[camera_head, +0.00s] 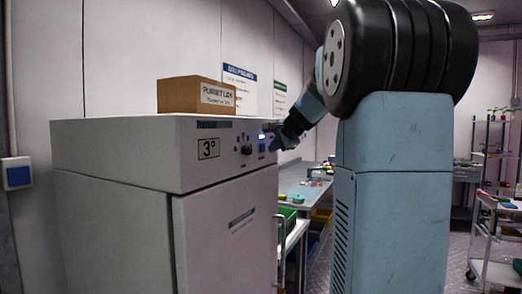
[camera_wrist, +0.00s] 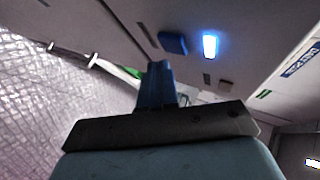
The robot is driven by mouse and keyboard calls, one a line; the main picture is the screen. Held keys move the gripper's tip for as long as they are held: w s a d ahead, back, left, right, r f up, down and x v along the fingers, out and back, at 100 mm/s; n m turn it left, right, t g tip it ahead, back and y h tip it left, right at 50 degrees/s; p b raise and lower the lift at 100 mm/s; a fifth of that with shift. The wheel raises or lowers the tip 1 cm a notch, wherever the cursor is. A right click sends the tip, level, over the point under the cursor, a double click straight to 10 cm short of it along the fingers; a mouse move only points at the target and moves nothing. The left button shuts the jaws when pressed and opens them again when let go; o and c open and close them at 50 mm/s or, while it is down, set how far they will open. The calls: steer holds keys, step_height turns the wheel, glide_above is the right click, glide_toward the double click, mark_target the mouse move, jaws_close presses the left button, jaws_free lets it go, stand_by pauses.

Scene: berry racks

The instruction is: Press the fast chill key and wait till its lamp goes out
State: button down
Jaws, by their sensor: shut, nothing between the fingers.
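The chiller cabinet (camera_head: 120,155) is a white box with a control panel on its upper front. In the wrist view the blue key (camera_wrist: 173,43) sits beside a brightly lit blue-white lamp (camera_wrist: 210,46). In the head view the lit lamp (camera_head: 262,135) is small, with the blue key (camera_head: 262,148) below it. My gripper (camera_head: 272,127) is at the panel's right end, in front of it. In the wrist view its shut blue fingers (camera_wrist: 159,68) point toward the key, with a small visible gap in the picture; contact cannot be made out.
A cardboard box (camera_head: 196,94) stands on the cabinet top. Dark controls (camera_head: 244,144) and a "3°" label (camera_head: 208,149) are left of the key. The vertical door handle (camera_head: 279,250) juts out below. A cluttered bench (camera_head: 300,190) stands behind, and a cart (camera_head: 497,272) at right.

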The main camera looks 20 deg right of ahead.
steer(key=s+d, duration=0.1)
steer(key=s, duration=0.1)
steer(key=s+d, duration=0.2)
stand_by(0.4)
stand_by(0.7)
steer(key=s+a+f+n+g, duration=0.1)
steer(key=s+a+f+n, duration=0.15)
steer(key=s+a, duration=0.3)
steer(key=s+a+f+n+g+y, duration=0.1)
steer(key=s+a+f+n, duration=0.15)
steer(key=s+a, duration=0.3)
steer(key=s+a+f+n+g, duration=0.1)
steer(key=s+a+f+n, duration=0.1)
steer(key=s+a+n, duration=0.3)
steer(key=s+a+f+n+g+h, duration=0.1)
steer(key=s+a+f+n, duration=0.2)
steer(key=s+f, duration=0.2)
steer(key=s+a+f+n+g, duration=0.2)
steer(key=s+f, duration=0.4)
steer(key=s, duration=0.5)
steer(key=shift+a+f+n+h, duration=0.25)
steer(key=shift+a+n+h, duration=0.2)
steer(key=shift+a, duration=0.5)
stand_by(0.9)
